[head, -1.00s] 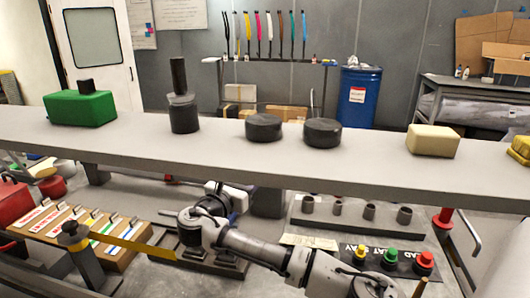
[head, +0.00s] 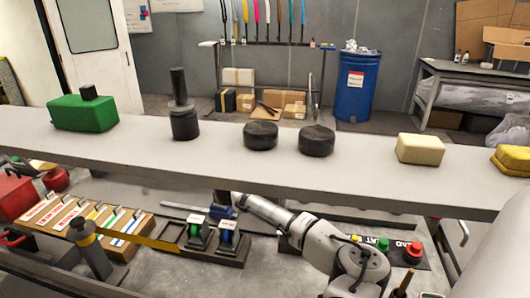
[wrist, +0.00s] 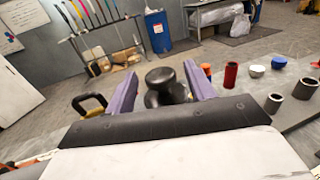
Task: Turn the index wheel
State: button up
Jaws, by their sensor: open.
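Two small wheels on dark stands, one green (head: 195,231) and one blue (head: 227,236), sit below the grey beam in the head view; I cannot tell which, if either, is the index wheel. My gripper (wrist: 163,90) shows in the wrist view with its two purple fingers apart. A black rounded knob-like thing (wrist: 165,78) appears in the gap, beyond the fingers; contact is not visible. In the head view my arm reaches up-left beneath the beam, and its end is partly hidden there.
The grey beam (head: 350,182) crosses the view above my arm. It carries a green block (head: 84,114), black round pieces (head: 261,136), a cream block (head: 420,149) and a yellow block (head: 512,160). A card rack (head: 115,245) stands lower left. Coloured buttons (head: 408,248) are lower right.

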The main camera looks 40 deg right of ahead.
jog(key=c, duration=0.9)
jog(key=shift+c, duration=0.2)
jog(key=shift+s+f+n+t+y, duration=0.1)
jog(key=shift+n+t+y, duration=0.25)
jog(key=shift+t, duration=0.25)
jog(key=shift+s+d+n+t+y+b, duration=0.15)
jog(key=shift+n+t+y+b, duration=0.3)
jog(key=shift+n+t+y, duration=0.45)
jog(key=n+t+y, duration=0.2)
jog(key=n+t+y+b, duration=0.1)
jog(key=t, duration=0.1)
jog(key=shift+s+d+n+y, duration=0.15)
jog(key=shift+d+n+y, duration=0.1)
jog(key=n+t+y, duration=0.1)
jog(key=y, duration=0.1)
jog(key=n+t+y+b, duration=0.1)
jog(key=n+y, duration=0.1)
jog(key=shift+s+d+f+t+y, duration=0.1)
jog(key=shift+d+t+y, duration=0.05)
jog(key=shift+t+y, duration=0.2)
jog(key=shift+d+n+t+y+b, duration=0.1)
jog(key=shift+n+t+y+b, duration=0.25)
jog(key=shift+n+y+b, duration=1.3)
jog(key=shift+y+p, duration=0.3)
jog(key=shift+y, duration=0.3)
